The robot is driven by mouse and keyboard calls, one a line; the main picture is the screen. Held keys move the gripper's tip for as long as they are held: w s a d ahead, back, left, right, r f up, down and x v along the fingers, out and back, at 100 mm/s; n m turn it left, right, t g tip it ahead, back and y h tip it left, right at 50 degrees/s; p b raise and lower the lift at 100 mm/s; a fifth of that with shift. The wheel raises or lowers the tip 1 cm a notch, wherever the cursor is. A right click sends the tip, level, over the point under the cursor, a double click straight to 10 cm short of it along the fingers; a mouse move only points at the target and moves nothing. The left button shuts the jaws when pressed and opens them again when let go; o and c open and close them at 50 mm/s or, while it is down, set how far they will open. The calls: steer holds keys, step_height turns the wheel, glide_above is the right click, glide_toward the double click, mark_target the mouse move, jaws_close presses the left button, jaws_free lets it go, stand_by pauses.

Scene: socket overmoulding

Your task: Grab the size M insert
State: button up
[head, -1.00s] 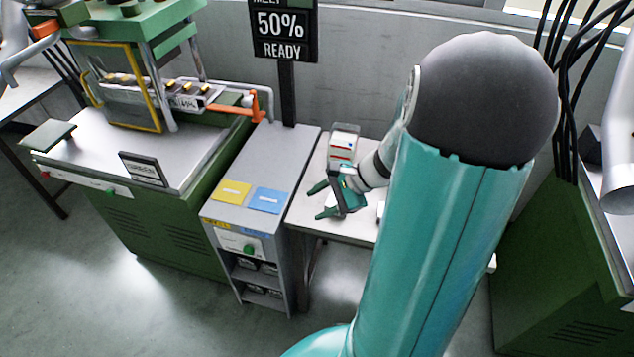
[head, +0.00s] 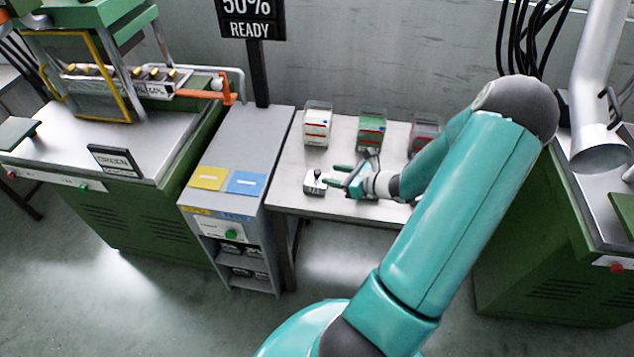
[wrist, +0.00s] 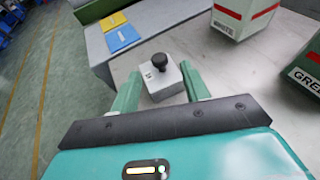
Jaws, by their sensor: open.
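My gripper (head: 341,176) is open above the white table, its two green fingers pointing at a small light-grey block with a black knob (head: 315,182). In the wrist view the block (wrist: 160,82) lies just beyond and between the fingertips (wrist: 160,88), and I see no grip on it. Three bins stand along the back of the table: a white-fronted one (head: 317,127), a green one (head: 371,130) and a dark grey-red one (head: 424,135), partly behind my arm. No size M mark is readable, and the bins' contents cannot be made out.
The grey cabinet with a yellow plate (head: 208,178) and a blue plate (head: 246,182) adjoins the table's left side. A sign post (head: 259,75) rises behind it. A green press machine (head: 105,150) stands further left, another green machine (head: 560,240) at right.

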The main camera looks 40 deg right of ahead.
mark_target(319, 172)
steer(key=x, duration=0.6)
steer(key=shift+w+a+f, duration=0.15)
steer(key=shift+w, duration=0.1)
jaws_close()
